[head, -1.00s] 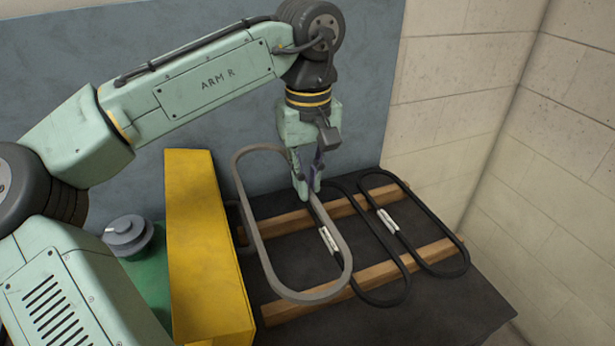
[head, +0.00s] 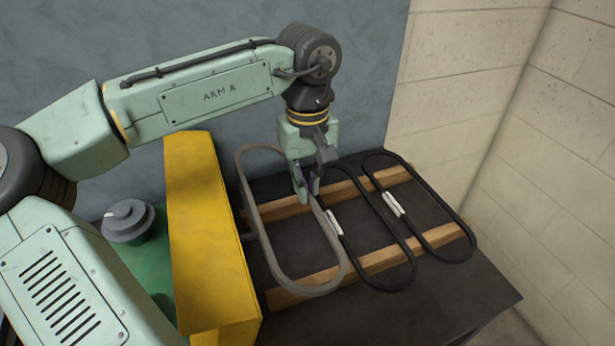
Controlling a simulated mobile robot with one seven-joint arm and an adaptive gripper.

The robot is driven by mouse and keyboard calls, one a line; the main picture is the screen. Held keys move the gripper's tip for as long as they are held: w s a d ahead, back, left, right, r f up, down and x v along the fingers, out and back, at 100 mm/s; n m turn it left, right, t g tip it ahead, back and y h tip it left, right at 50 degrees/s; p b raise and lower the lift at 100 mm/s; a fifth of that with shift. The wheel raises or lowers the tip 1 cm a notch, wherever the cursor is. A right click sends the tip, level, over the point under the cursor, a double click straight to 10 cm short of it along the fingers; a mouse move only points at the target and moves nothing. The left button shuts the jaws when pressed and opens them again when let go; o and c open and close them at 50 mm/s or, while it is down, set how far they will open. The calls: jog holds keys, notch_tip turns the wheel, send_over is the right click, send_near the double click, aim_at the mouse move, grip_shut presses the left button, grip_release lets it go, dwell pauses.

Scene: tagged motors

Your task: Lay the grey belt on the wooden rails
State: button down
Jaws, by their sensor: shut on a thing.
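The grey belt (head: 265,245) is a long closed loop, left of the two black belts, in the head view. My gripper (head: 307,199) is shut on the upper right side of this loop. The loop reaches across the far wooden rail (head: 285,209) and the left part of the near wooden rail (head: 375,262). It lies close over both rails; I cannot tell whether it touches them. My fingers hide part of the belt and of the far rail.
Two black belts, a middle one (head: 391,289) and a right one (head: 440,204), lie across the rails, with white tags (head: 334,222) (head: 393,204). A tall yellow block (head: 205,230) stands close left of the grey belt. The dark table (head: 450,300) is bare in front.

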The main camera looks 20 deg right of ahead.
jog(key=shift+f, duration=0.2)
jog(key=shift+f+b, duration=3.45)
jog(key=shift+f, duration=1.1)
jog(key=c, duration=1.6)
grip_release()
jog(key=shift+o, duration=0.2)
